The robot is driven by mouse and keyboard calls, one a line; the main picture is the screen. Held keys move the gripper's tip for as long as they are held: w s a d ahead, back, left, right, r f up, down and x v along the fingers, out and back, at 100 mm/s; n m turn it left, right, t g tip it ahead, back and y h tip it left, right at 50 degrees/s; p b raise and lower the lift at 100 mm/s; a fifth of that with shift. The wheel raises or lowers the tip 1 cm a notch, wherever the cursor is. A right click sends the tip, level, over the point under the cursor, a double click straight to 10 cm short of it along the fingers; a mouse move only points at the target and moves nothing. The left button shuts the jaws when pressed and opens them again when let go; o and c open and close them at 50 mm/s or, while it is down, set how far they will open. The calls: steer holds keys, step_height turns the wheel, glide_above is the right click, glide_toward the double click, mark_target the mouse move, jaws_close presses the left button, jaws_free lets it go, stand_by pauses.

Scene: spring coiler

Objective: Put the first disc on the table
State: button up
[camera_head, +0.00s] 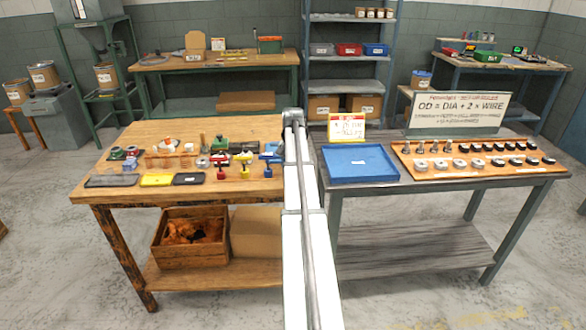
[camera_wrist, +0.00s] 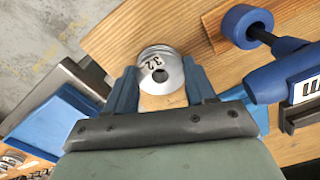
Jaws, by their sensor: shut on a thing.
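My gripper (camera_wrist: 161,76) shows in the wrist view with its two blue fingers closed on a round silver disc (camera_wrist: 153,62). The disc has a dark centre hole and dark figures that look like "32". It is over the bare wooden table top (camera_wrist: 115,30), near an edge; I cannot tell whether it touches the wood. In the head view the wooden table (camera_head: 235,127) stands left of my arm. My gripper and the held disc cannot be made out there.
A blue crank machine (camera_wrist: 290,75) is close to the gripper's right. Several small tools crowd the wooden table. On the grey table at right are an empty-looking blue tray (camera_head: 360,165) and an orange board (camera_head: 408,152) with silver discs and black pieces.

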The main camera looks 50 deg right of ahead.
steer(key=shift+f, duration=0.1)
steer(key=o, duration=1.3)
steer(key=shift+o, duration=0.2)
step_height(320, 180, up, 12)
